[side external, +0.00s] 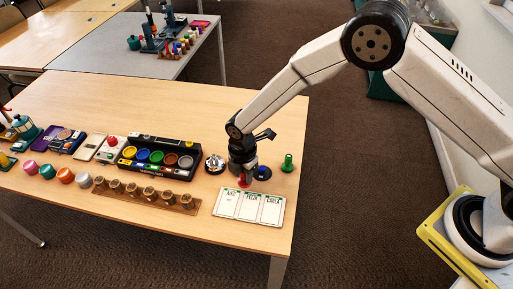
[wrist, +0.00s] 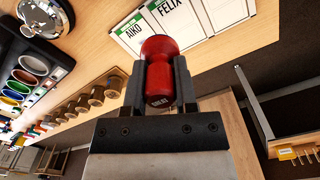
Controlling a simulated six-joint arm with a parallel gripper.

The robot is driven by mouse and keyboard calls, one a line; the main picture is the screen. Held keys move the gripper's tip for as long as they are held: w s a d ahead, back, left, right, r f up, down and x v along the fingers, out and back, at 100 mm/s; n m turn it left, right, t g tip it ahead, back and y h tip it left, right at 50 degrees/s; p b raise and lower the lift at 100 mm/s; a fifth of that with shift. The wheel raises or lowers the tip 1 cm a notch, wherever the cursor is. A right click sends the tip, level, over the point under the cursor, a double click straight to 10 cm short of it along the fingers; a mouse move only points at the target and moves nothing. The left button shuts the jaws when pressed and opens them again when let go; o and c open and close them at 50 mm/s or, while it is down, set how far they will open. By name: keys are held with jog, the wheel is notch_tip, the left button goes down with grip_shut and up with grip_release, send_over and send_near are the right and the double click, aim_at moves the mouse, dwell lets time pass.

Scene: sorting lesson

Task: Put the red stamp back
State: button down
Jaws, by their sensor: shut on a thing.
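The red stamp (wrist: 158,75) is between the two fingers of my gripper (wrist: 155,90) in the wrist view, its dark labelled end toward the camera. In the side external view the red stamp (side external: 243,183) shows low under my gripper (side external: 244,176), just above or at the back edge of the white name card (side external: 250,218). I cannot tell whether it touches anything. A blue-topped item (side external: 262,170) on a dark round base stands close right of my gripper. A green stamp-like piece (side external: 287,163) stands further right. Part of what lies behind my gripper is hidden.
A silver bell (side external: 215,164) stands left of my gripper. Left of it is a black tray (side external: 185,147) with several coloured pads. A wooden rack (side external: 150,198) lies in front. The table's right edge is near, with bare wood beyond the green piece.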

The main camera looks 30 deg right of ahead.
jog(key=s+d+r, duration=0.2)
jog(key=s+d, duration=0.6)
jog(key=s+d+r, duration=0.3)
jog(key=s+d, duration=0.5)
jog(key=w+a+f, duration=0.1)
jog(key=w+f, duration=0.2)
jog(key=w, duration=0.1)
jog(key=w+f, duration=0.2)
jog(key=w, duration=0.2)
jog(key=w+a+f, duration=0.1)
jog(key=w+f, duration=0.2)
jog(key=w, duration=0.1)
jog(key=shift+w+a+f, duration=0.15)
jog(key=shift+a+f, duration=0.15)
jog(key=shift+f, duration=0.05)
jog(key=shift+w+f, duration=0.45)
jog(key=shift+f, duration=0.05)
jog(key=shift+w+a+f, duration=0.1)
jog(key=shift+w+f, duration=0.15)
jog(key=shift+f, duration=1.55)
jog(key=shift+f, duration=0.2)
